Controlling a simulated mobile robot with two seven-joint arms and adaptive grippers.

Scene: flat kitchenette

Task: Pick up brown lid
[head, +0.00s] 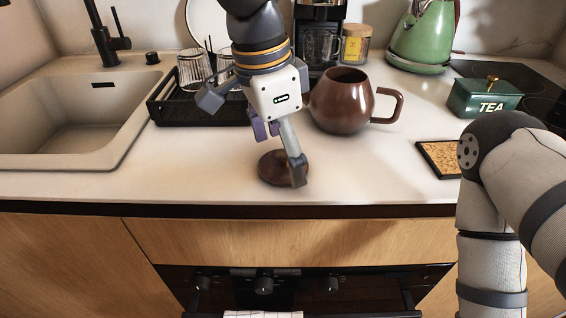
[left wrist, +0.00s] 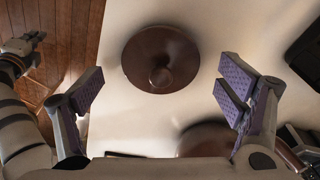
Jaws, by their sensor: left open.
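The round brown lid (head: 272,168) lies on the white counter near its front edge. In the left wrist view the lid (left wrist: 145,50) shows whole, with its round knob facing the camera. My left gripper (head: 279,152) is above the lid, pointing down, and partly covers it in the head view. Its purple-padded fingers (left wrist: 160,92) are spread wide, with nothing between them, and the knob lies near the middle of the gap. My right gripper (left wrist: 22,52) shows small at the left of the left wrist view; its finger state is unclear.
A black dish rack (head: 190,108) with glasses is behind left. A cork trivet (head: 441,158) and a green tea box (head: 484,98) are to the right. The counter left of the lid is clear.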

